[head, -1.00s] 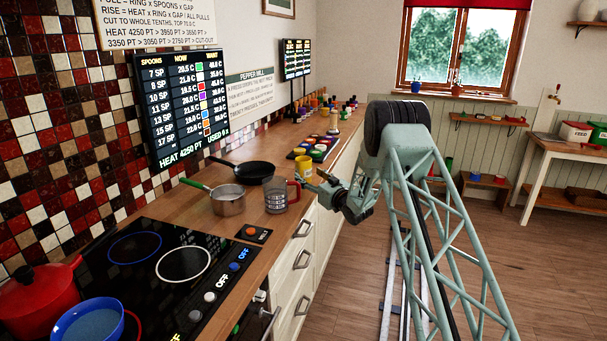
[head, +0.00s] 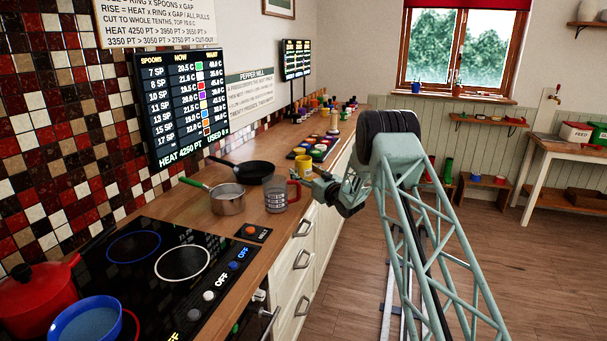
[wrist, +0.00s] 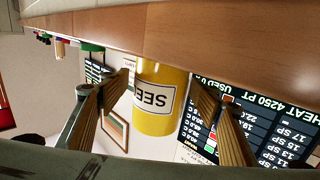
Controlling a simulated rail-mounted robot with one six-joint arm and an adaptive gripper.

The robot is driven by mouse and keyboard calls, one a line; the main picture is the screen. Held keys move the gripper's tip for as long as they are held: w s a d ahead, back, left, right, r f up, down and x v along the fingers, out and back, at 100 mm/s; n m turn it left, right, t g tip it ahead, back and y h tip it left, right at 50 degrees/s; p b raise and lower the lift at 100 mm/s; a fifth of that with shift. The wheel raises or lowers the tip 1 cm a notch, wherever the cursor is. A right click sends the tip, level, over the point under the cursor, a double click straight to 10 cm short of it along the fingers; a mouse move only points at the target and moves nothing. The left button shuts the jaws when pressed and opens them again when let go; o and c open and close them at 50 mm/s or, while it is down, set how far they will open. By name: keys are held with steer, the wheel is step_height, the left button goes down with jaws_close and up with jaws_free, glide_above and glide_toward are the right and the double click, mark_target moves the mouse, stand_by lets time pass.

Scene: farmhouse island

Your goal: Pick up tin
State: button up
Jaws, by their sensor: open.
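The tin is a yellow cylinder (head: 303,167) standing near the front edge of the wooden counter. In the wrist view, which is upside down, the tin (wrist: 160,121) has a white label with the letters "SEE" partly visible. My gripper (head: 313,178) is at the counter edge, just in front of the tin and level with it. In the wrist view its two fingers (wrist: 162,85) are spread, one on each side of the tin. I cannot tell whether either finger touches it. The open gripper holds nothing.
A clear measuring jug (head: 275,195) with a red handle stands left of the gripper. Several coloured pots (head: 318,148) stand beyond the tin. The floor right of the counter is open.

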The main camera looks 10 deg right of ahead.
mark_target(307, 166)
steer(key=shift+w+a, duration=0.1)
steer(key=shift+w, duration=0.1)
steer(key=shift+c, duration=0.2)
steer(key=c, duration=0.9)
steer(key=shift+c, duration=0.4)
steer(key=shift+r, duration=0.15)
steer(key=shift+r+p, duration=0.55)
steer(key=shift+r, duration=1.15)
steer(key=shift+v, duration=1.05)
steer(key=a+r+p+v, duration=0.1)
steer(key=a+p+v, duration=0.1)
steer(key=v, duration=1.1)
steer(key=shift+s+r, duration=0.25)
steer(key=shift+s, duration=0.5)
steer(key=shift+o, duration=0.7)
steer(key=shift+d, duration=0.15)
